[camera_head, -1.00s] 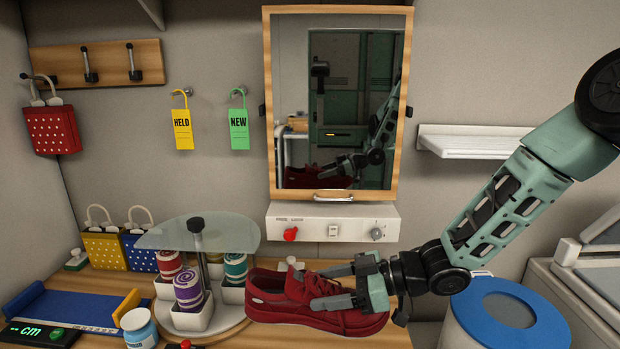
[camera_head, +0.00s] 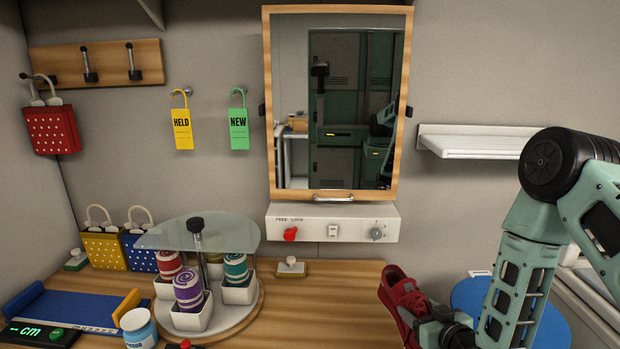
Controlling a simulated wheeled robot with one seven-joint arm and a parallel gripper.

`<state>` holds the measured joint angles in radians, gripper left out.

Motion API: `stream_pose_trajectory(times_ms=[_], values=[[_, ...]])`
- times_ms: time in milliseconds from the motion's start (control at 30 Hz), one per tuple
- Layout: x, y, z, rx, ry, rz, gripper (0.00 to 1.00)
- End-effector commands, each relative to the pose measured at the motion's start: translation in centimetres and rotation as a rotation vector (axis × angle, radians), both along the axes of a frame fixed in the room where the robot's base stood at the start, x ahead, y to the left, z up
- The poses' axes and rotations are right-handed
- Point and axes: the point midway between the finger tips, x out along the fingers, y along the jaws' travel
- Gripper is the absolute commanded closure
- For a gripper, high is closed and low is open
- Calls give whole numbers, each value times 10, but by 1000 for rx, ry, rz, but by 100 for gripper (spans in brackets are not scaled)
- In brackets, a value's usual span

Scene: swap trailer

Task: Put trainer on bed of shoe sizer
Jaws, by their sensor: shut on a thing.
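The red trainer (camera_head: 402,297) is at the lower right in the head view, with its toe end up and turned partly toward the back. My gripper (camera_head: 424,322) is shut on the trainer, and its fingers are mostly hidden behind the shoe and my wrist. The shoe sizer (camera_head: 62,309) lies at the far left of the counter. It has a blue bed, a yellow end stop (camera_head: 127,305) and a black display with green "cm" at its front. The bed is empty in this view. The trainer is well to the right of it.
A carousel (camera_head: 238,313) with rolled laces in white cups and a glass top stands between sizer and trainer. A white jar (camera_head: 139,328) sits beside the sizer. The wooden counter (camera_head: 330,305) is clear in the middle.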

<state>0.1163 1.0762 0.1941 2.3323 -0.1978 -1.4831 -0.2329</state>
Motion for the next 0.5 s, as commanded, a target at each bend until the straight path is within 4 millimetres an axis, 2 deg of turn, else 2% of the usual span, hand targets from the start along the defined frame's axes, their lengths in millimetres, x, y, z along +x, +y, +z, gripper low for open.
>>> stream_pose_trajectory(times_ms=[100, 300, 500], values=[[-8, -32, -13, 3, 1, -112, 71], [-22, -73, -26, 3, 1, -246, 71], [-21, -72, -52, 4, -3, -245, 71]])
